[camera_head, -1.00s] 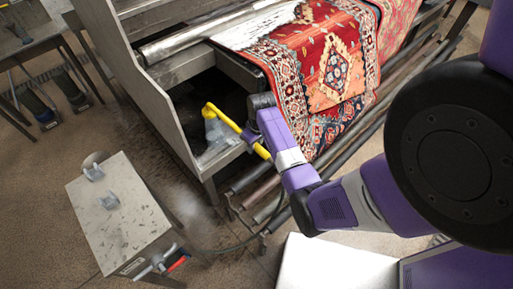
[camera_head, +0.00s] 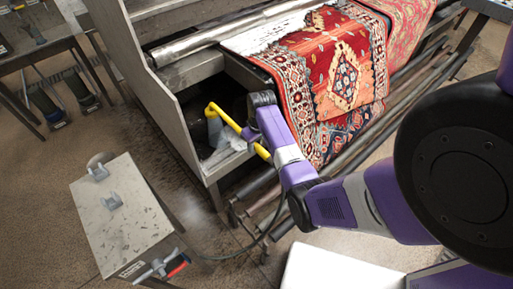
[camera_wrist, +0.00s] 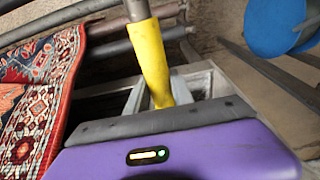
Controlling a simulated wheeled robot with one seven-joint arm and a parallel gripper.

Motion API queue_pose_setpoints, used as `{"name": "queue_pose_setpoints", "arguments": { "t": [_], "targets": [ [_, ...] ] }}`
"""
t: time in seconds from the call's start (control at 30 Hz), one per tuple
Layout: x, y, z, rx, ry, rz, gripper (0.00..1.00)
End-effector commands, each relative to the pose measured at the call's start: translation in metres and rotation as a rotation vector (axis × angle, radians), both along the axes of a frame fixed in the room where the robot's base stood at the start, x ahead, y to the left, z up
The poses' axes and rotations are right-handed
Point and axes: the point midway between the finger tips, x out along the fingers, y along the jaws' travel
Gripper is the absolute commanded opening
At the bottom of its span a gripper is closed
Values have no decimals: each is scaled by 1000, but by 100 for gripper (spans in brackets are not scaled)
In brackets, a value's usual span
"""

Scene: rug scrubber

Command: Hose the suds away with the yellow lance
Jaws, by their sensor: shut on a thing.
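The yellow lance (camera_head: 226,118) is in my gripper (camera_head: 252,133), which is shut on it. Its bent yellow end is at the machine's open left bay, beside a grey, pale upright piece. In the wrist view the yellow grip (camera_wrist: 150,62) rises from behind my gripper's dark edge; the fingertips are hidden there. The red patterned rug (camera_head: 345,75) hangs over the machine's front, right of my gripper. A white patch, which looks like suds (camera_head: 272,32), covers the rug's upper left part. The rug's edge also shows in the wrist view (camera_wrist: 38,105).
The grey metal machine (camera_head: 128,70) has a side panel left of my gripper and a metal roller (camera_head: 225,35) above. Long bars (camera_head: 350,150) run below the rug. A small metal table (camera_head: 125,215) stands at lower left. A dark hose (camera_head: 232,245) trails across the floor.

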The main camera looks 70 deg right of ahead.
Motion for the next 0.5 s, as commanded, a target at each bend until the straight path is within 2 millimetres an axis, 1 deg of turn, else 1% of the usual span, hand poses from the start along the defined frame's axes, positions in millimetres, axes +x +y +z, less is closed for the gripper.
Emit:
{"name": "queue_pose_setpoints", "arguments": {
  "t": [0.5],
  "targets": [
    [17,-11,0,-2,-2,0,0]
  ]
}}
